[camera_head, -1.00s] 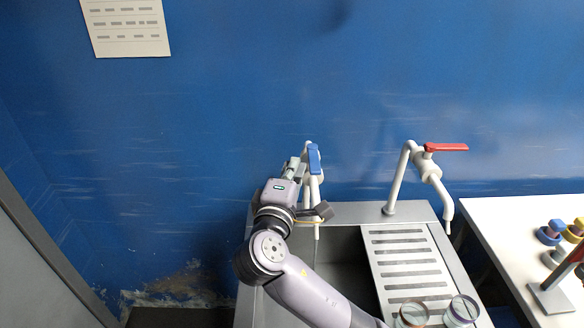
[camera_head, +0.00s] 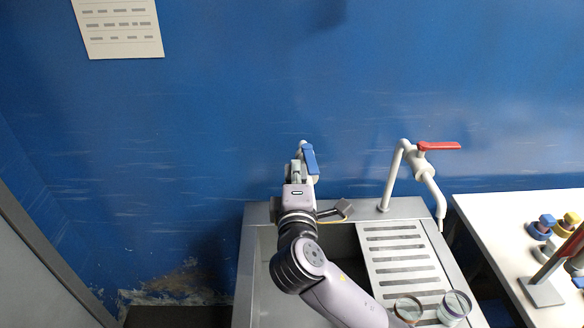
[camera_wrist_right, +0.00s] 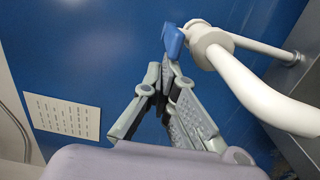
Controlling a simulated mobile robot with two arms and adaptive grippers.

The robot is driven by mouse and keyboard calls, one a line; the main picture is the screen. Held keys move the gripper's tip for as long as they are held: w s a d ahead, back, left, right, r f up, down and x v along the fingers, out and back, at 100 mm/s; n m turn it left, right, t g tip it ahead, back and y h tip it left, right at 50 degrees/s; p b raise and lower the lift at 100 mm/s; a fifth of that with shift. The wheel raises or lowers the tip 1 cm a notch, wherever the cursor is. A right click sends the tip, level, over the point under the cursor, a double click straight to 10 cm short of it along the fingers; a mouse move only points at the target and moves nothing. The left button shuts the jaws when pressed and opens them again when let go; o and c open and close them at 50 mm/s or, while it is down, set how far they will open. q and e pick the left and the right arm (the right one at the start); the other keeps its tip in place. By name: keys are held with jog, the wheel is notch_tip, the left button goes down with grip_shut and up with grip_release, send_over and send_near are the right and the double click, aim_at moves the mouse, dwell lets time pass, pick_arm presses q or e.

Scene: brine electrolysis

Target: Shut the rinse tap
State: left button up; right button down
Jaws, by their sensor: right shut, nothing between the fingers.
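A white tap with a blue lever (camera_head: 310,160) stands at the back of the sink, left of a second white tap with a red lever (camera_head: 438,146). My right gripper (camera_head: 296,168) is shut and empty, close beside the blue lever on its left. In the right wrist view the shut fingertips (camera_wrist_right: 168,72) point at the blue lever (camera_wrist_right: 172,40) and lie just short of or against it; I cannot tell whether they touch. The blue-lever tap's spout is mostly hidden behind my right arm in the head view. My left gripper is not in view.
The grey sink (camera_head: 257,240) has a slotted drainboard (camera_head: 400,262) on its right with two glass dishes (camera_head: 455,305) at the front. A white table (camera_head: 500,240) with coloured parts stands at the right. A blue wall is close behind the taps.

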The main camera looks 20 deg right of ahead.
aim_at(318, 172)
jog(key=d+n+y, duration=0.1)
jog(key=n+y+p, duration=0.1)
jog(key=y, duration=0.1)
jog(key=s+d+n+y, duration=0.1)
jog(key=shift+s+d+r+t+p, duration=0.1)
jog(key=shift+d+t+p, duration=0.2)
jog(key=shift+t, duration=0.1)
jog(key=n+y, duration=0.1)
jog(key=d+y, duration=0.1)
jog(key=y, duration=0.1)
jog(key=shift+s+d+n, duration=0.2)
jog(key=shift+d+n, duration=0.1)
jog(key=shift+n, duration=0.1)
jog(key=w+d+n+g+y+b, duration=0.2)
jog(key=d+n+g+y, duration=0.1)
jog(key=d+n+y, duration=0.3)
jog(key=shift+w+d+n+g+y, duration=0.35)
jog(key=shift+d+y, duration=0.6)
jog(key=shift+y, duration=0.85)
